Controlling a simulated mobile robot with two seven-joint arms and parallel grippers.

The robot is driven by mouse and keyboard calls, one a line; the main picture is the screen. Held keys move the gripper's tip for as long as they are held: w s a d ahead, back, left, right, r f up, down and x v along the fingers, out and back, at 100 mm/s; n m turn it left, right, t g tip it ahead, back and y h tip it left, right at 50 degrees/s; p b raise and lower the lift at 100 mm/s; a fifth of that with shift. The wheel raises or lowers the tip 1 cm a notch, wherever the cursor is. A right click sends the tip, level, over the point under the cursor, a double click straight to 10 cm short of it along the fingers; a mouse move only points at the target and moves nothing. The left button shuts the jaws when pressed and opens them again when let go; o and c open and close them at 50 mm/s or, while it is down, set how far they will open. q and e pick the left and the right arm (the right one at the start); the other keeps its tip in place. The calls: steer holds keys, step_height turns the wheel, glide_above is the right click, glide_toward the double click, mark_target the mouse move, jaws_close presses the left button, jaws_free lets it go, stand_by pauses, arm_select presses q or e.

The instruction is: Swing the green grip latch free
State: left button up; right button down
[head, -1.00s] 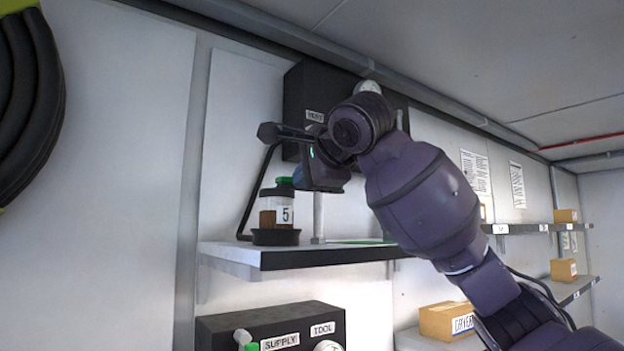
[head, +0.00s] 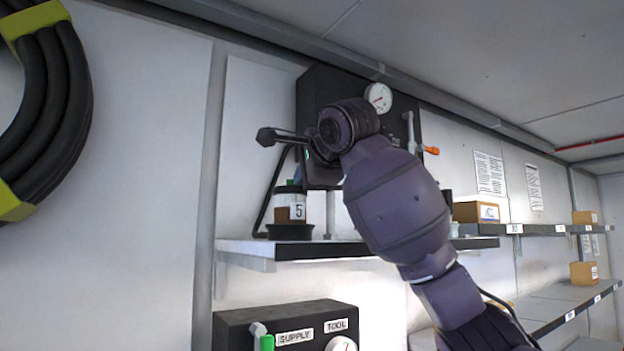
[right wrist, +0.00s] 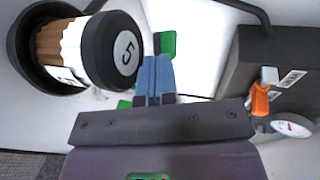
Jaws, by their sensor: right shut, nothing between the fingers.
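A green grip (right wrist: 168,43) shows in the right wrist view just beyond my right fingertips; I cannot tell whether they touch. My right gripper (right wrist: 154,75) has its blue fingers shut together with nothing between them. In the head view my right arm reaches in front of the black box on the wall, and its fingertips are hard to make out there. The jar marked 5 (head: 291,208) stands on the shelf left of my wrist, with green at its top. It also shows in the right wrist view (right wrist: 125,52), beside the fingers. My left gripper is out of view.
The black wall box (head: 312,95) carries a gauge (head: 378,97) and an orange-handled valve (head: 431,150). The shelf (head: 345,250) lies below. A supply and tool box (head: 235,335) is lower. A black hose coil (head: 75,90) hangs left. The wall between is clear.

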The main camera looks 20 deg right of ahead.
steer(key=shift+w+a, duration=0.1)
steer(key=shift+w, duration=0.55)
stand_by(0.5)
